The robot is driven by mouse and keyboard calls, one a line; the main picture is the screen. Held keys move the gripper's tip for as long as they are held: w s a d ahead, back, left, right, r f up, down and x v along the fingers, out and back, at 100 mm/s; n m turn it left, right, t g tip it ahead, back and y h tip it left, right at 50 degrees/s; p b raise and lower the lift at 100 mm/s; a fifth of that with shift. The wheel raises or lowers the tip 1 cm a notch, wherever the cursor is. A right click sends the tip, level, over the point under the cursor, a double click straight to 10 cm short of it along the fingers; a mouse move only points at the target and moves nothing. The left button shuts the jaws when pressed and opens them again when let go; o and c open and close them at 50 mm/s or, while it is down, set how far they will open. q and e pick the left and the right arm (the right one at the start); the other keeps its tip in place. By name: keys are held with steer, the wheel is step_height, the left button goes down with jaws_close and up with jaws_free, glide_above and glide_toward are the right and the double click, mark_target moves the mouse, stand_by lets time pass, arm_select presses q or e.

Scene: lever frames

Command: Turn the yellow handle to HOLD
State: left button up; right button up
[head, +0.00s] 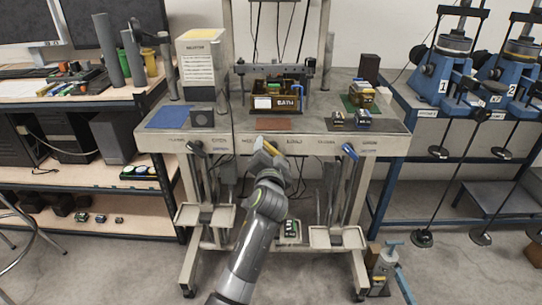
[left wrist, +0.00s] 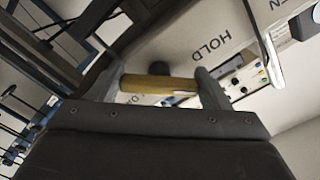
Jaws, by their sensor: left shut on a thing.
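The yellow handle (left wrist: 158,84) lies across the gap between the two fingers of my left gripper (left wrist: 162,88) in the left wrist view. The fingers are shut on it. In the head view my left gripper (head: 265,152) is at the front edge of the frame table, and a bit of the yellow handle (head: 271,147) shows there. The word HOLD (left wrist: 211,48) is printed on the pale panel beyond the handle, and part of another word ending in EN shows at the top right. My right gripper is not in view.
A dark lever (head: 195,147) is to the left, a blue-tipped lever (head: 349,151) to the right. Shelves stand left and blue machines (head: 450,72) right.

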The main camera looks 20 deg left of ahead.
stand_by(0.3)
arm_select(q)
steer(key=o, duration=1)
